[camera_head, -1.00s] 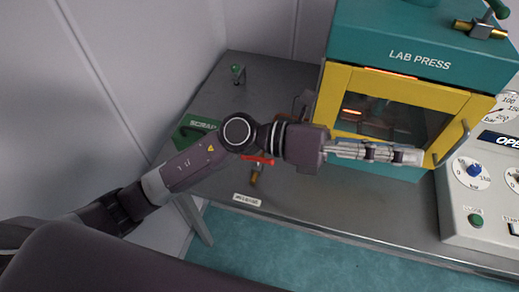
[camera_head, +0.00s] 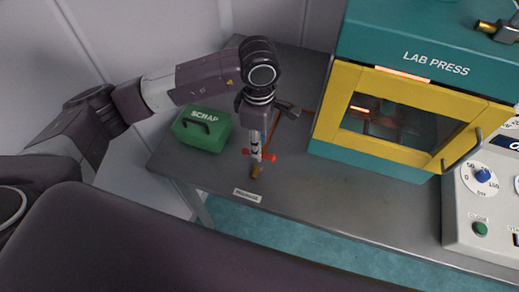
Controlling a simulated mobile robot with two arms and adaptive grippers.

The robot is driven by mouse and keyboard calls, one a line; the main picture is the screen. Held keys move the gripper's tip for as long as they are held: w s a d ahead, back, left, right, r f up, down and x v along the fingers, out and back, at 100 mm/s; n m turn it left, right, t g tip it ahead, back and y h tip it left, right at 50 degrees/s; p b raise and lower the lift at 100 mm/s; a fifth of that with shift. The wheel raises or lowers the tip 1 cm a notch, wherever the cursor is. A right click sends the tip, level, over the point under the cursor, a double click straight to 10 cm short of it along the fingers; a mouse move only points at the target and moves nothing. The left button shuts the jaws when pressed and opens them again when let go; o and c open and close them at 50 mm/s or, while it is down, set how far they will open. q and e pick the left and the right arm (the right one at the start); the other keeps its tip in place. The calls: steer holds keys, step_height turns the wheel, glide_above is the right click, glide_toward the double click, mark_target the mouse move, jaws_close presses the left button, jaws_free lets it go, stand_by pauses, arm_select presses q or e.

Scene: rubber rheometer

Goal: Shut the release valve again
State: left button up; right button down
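The release valve has a red handle (camera_head: 269,157) and a small brass body (camera_head: 256,173), near the front edge of the grey table, behind a white label that seems to read RELEASE (camera_head: 247,195). The handle lies crosswise, with red showing on both sides of my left gripper. My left gripper (camera_head: 256,156) points down at the valve, its fingertips over the middle of the handle and hiding it. I cannot tell whether they touch or grip it. The fingers look narrow from this angle. My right gripper is out of view.
A green SCRAP box (camera_head: 203,131) stands left of the valve. The teal and yellow lab press (camera_head: 334,104) stands to the right, its window door closed, with a control panel (camera_head: 462,225) farther right. The table front between valve and panel is clear.

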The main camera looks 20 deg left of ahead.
arm_select(q)
steer(key=shift+f+p, duration=0.65)
steer(key=shift+f, duration=2.05)
jaws_close()
